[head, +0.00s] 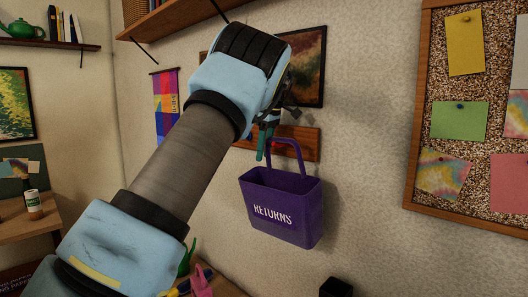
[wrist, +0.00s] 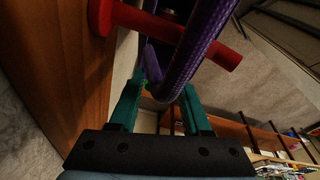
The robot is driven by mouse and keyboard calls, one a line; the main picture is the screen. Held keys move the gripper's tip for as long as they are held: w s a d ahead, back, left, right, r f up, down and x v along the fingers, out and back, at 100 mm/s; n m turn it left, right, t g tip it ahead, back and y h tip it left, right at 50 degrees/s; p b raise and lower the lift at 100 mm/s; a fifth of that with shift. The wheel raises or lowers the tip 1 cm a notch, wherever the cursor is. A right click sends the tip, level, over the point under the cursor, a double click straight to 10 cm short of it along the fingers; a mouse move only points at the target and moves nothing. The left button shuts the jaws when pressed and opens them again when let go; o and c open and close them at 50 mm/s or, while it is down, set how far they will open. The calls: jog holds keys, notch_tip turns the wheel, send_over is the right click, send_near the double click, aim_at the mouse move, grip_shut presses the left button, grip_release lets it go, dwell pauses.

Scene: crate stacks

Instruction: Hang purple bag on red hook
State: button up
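The purple bag (head: 280,209), lettered "RETURNS", is off the floor near the wall, slightly tilted, with its handle loop up at my gripper (head: 266,140). In the wrist view, my gripper's green fingers (wrist: 160,100) stand either side of the bag's purple handle (wrist: 200,45), which fills the gap between the fingertips. The red hook (wrist: 133,17) sticks out from a wooden board. The handle crosses in front of the hook's shaft, and the hook's tip shows beyond it. I cannot tell whether the handle rests on the hook. In the head view my gripper and arm mostly hide the hook.
The wooden board (head: 305,143) is fixed to the wall below a framed picture (head: 308,62). A corkboard (head: 413,125) hangs at the right. A shelf (head: 160,18) is above. A table (head: 28,224) stands at the left. Bare wall lies right of the bag.

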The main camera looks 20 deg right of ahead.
jog(key=shift+o, duration=0.3)
jog(key=r, duration=0.3)
jog(key=s+r, duration=0.1)
jog(key=r, duration=0.3)
jog(key=s+d+r, duration=0.1)
jog(key=r, duration=0.2)
jog(key=shift+r, duration=0.3)
jog(key=w+a+f+m+h+b, duration=0.1)
jog(key=w+a+f, duration=0.1)
jog(key=a+f, duration=0.75)
jog(key=w+a+f+m+b, duration=0.15)
jog(key=a+f, duration=0.45)
jog(key=a, duration=0.6)
jog(key=s+a+f+m+b, duration=0.1)
jog(key=s+a+f+m, duration=0.1)
jog(key=s+a+f, duration=0.2)
jog(key=s+a+f+m+b, duration=0.1)
jog(key=s+a+f, duration=0.4)
jog(key=s, duration=0.8)
jog(key=s+a+f+m+b, duration=0.1)
jog(key=s+a+f+m, duration=0.3)
jog(key=s+f, duration=0.4)
jog(key=shift+s+a+f, duration=0.15)
jog(key=shift+a+f, duration=0.45)
jog(key=shift+f, duration=0.35)
